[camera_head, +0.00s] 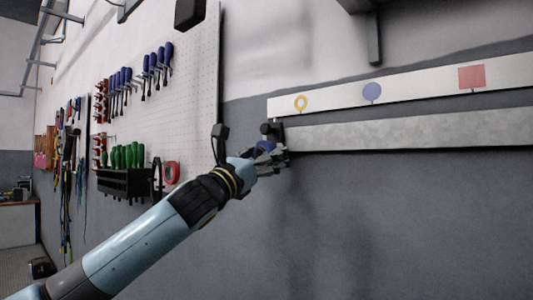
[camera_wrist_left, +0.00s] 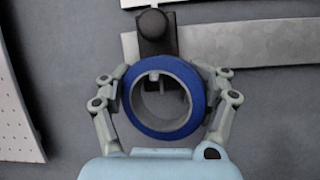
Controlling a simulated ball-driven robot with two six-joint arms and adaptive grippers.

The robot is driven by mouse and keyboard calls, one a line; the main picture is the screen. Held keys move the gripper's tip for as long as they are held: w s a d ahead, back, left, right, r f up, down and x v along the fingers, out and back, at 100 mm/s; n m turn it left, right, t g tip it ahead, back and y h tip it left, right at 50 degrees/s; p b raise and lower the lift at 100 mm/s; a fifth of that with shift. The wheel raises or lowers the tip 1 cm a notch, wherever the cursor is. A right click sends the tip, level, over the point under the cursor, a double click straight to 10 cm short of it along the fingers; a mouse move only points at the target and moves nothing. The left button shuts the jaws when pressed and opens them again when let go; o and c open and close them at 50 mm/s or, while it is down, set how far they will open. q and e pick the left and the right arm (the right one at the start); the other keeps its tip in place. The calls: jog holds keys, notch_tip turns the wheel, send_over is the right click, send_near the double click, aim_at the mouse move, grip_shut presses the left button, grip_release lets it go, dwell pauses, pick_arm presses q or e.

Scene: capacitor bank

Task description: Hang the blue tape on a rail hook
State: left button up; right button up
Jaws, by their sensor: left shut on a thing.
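The blue tape (camera_wrist_left: 136,99), a thick blue roll with a grey core, sits between the two fingers of my left gripper (camera_wrist_left: 165,88) in the wrist view. The fingers are shut on its left and right sides. In the head view my left gripper (camera_head: 277,160) is at the left end of the grey metal rail (camera_head: 420,131), and a little of the tape (camera_head: 264,146) shows there. A dark hook mount with a round knob (camera_wrist_left: 153,24) is just above the tape. A light peg tip (camera_wrist_left: 153,75) shows at the top of the tape's hole; whether it passes through is unclear. My right gripper is not in view.
A white label strip (camera_head: 425,87) above the rail bears a yellow ring (camera_head: 301,103), a blue disc (camera_head: 372,92) and a red square (camera_head: 471,76). A white pegboard (camera_head: 190,95) with screwdrivers and other tools is on the left. The wall below the rail is clear.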

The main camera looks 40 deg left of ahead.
pick_arm(q)
jog(key=shift+f, duration=0.25)
jog(key=o, duration=1.8)
jog(key=shift+w+a, duration=0.1)
jog(key=shift+w, duration=0.1)
jog(key=shift+o, duration=0.5)
jog(key=shift+s+r, duration=0.1)
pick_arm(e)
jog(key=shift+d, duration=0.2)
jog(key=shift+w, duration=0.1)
pick_arm(q)
jog(key=shift+v, duration=0.9)
jog(key=v, duration=1)
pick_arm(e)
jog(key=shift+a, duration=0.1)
